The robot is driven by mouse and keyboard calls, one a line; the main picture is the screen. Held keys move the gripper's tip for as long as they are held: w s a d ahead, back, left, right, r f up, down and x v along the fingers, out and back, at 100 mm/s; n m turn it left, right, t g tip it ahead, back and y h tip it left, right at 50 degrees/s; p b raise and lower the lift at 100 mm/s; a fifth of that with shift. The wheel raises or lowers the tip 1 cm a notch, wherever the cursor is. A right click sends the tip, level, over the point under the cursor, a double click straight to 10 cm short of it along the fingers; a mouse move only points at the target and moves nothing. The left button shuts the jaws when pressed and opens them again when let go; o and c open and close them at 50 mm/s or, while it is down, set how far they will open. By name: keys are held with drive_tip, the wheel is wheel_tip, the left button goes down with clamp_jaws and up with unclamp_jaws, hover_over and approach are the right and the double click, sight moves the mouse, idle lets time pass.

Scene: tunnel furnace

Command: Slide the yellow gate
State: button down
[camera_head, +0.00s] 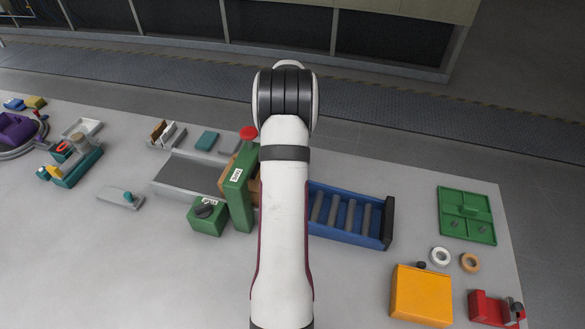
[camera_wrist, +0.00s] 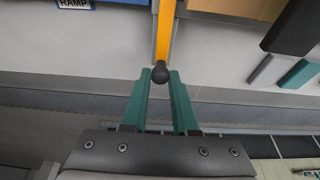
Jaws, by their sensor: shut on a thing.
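The yellow gate (camera_wrist: 165,32) shows in the wrist view as a narrow yellow bar coming down from the top edge, with a round black knob (camera_wrist: 160,71) at its near end. My gripper (camera_wrist: 160,77) has its two teal fingers on either side of the knob and is shut on it. In the head view my arm covers the gate, the knob and my gripper. The green housing (camera_head: 239,188) with a red button (camera_head: 248,132) stands just left of my arm there.
A blue roller tray (camera_head: 345,238) lies right of my arm, and a grey conveyor (camera_head: 188,174) lies left. A green control box (camera_head: 206,215) is close by. An orange box (camera_head: 421,295) and a green tray (camera_head: 467,241) are at the right. The wrist view shows a RAMP label (camera_wrist: 74,4).

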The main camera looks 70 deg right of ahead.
drive_tip(key=shift+d, duration=2.65)
unclamp_jaws()
drive_tip(key=shift+r, duration=3.5)
drive_tip(key=s+a+r+m+t+y, duration=0.1)
drive_tip(key=s+a+m+t+y, duration=0.2)
drive_tip(key=a+m, duration=0.6)
drive_tip(key=s+a+r+m+t+y, duration=0.1)
drive_tip(key=s+a+m+t, duration=0.3)
drive_tip(key=a+m+t, duration=0.3)
drive_tip(key=w+a+f+m, duration=0.1)
drive_tip(key=w+f+m, duration=0.1)
drive_tip(key=w+f, duration=0.4)
drive_tip(key=shift+w+a+g+h, duration=0.3)
drive_tip(key=shift+w+g, duration=0.1)
drive_tip(key=shift+w, duration=0.55)
